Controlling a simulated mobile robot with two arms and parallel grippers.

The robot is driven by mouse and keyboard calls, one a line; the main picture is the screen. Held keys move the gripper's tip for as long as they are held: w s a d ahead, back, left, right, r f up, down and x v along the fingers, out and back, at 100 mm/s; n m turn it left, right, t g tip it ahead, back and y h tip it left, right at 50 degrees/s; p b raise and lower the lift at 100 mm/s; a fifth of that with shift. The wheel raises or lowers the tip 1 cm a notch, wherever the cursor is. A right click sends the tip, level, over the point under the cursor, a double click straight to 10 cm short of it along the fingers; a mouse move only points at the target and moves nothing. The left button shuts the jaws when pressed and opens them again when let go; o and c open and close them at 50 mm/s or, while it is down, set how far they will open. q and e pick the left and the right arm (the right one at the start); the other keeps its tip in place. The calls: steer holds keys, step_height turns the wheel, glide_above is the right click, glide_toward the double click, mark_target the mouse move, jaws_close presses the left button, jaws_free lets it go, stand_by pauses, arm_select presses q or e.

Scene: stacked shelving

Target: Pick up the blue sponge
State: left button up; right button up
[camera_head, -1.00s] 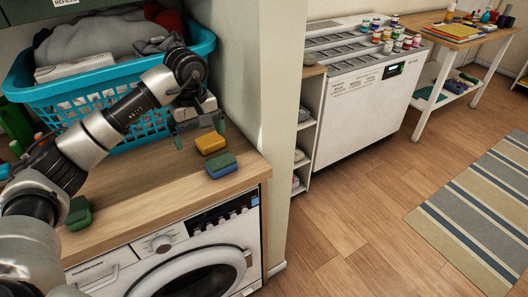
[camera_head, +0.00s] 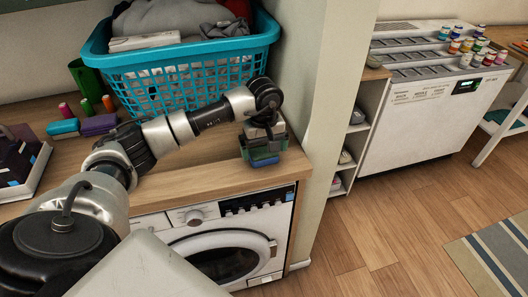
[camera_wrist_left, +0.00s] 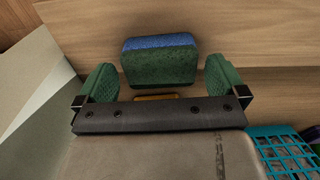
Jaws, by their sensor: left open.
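The blue sponge (camera_wrist_left: 160,60) has a dark green scouring face and a blue body. In the left wrist view it lies between the two green fingers of my left gripper (camera_wrist_left: 160,80), with a gap on either side. In the head view the blue sponge (camera_head: 266,162) shows low at the gripper, near the counter's front edge. My left gripper (camera_head: 263,148) is open around it and covers much of it. My right gripper is not in view.
A yellow sponge (camera_wrist_left: 155,97) is mostly hidden behind the gripper body. A turquoise laundry basket (camera_head: 185,75) stands behind on the wooden counter (camera_head: 200,183). A wall (camera_head: 322,120) rises right of the counter. Blue (camera_head: 62,127) and purple (camera_head: 98,124) items lie at left.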

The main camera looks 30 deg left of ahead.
arm_select(q)
steer(key=shift+f, duration=0.95)
steer(key=shift+c, duration=0.2)
steer(key=c, duration=0.8)
steer(key=shift+o, duration=0.2)
steer(key=shift+r, duration=0.15)
